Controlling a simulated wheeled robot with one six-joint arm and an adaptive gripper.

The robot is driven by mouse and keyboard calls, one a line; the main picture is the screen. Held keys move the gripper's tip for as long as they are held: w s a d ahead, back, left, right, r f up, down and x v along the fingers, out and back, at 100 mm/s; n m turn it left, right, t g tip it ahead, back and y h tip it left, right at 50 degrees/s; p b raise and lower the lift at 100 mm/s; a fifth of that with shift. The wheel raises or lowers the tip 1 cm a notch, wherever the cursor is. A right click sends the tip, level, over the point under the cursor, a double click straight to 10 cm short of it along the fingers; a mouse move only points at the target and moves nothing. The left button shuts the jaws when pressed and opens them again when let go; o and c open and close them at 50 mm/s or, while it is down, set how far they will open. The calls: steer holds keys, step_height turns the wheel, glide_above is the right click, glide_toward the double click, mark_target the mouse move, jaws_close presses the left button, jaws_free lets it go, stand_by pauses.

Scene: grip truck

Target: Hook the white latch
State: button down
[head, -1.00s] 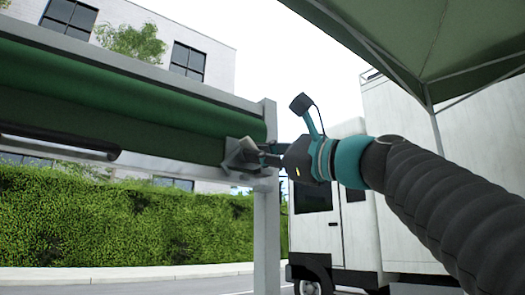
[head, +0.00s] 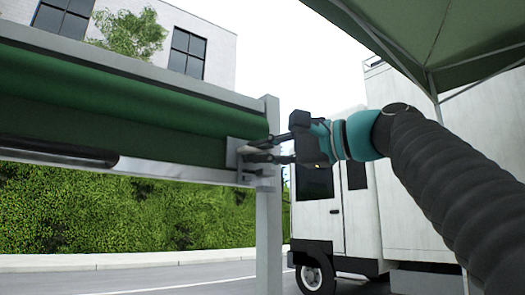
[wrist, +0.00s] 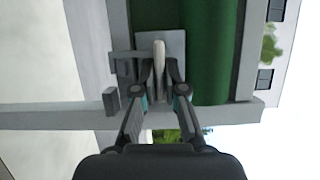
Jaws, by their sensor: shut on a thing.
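The white latch (wrist: 159,62) shows in the wrist view as a pale upright bar between my fingertips. In the head view it is a small pale piece (head: 247,150) at the right end of the green roll, partly hidden by my fingers. My gripper (head: 262,153) reaches it from the right and is shut on it; the wrist view shows both fingers (wrist: 159,78) at its sides. A grey plate (wrist: 176,45) lies behind the latch. I cannot tell whether the latch is hooked on anything.
The green roll (head: 130,110) sits in a grey frame with an upright post (head: 269,220) beside my gripper. A black bar (head: 60,151) runs along its lower front.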

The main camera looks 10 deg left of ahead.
stand_by(0.3)
steer(key=c, duration=1.2)
jaws_free()
steer(key=shift+c, duration=0.2)
steer(key=v, duration=1.2)
